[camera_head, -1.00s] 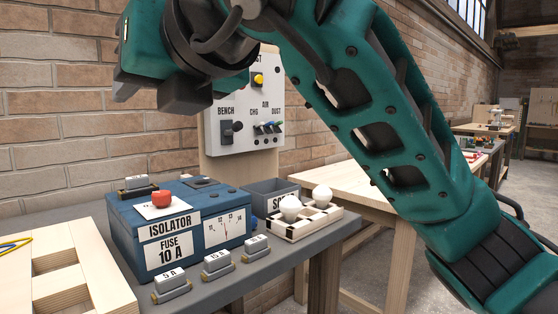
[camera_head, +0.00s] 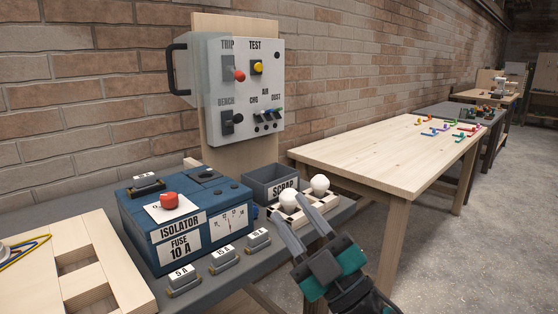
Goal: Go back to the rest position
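My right gripper (camera_head: 292,208) is at the lower middle right of the head view, its arm coming in from the bottom edge. My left gripper is not in view.
The grey bench holds a blue isolator box (camera_head: 160,232), several small fuses (camera_head: 222,259) and a SCRAP bin (camera_head: 262,187). A switch panel (camera_head: 252,95) stands behind. A wooden table (camera_head: 365,158) is at right. Open floor (camera_head: 485,235) lies at lower right.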

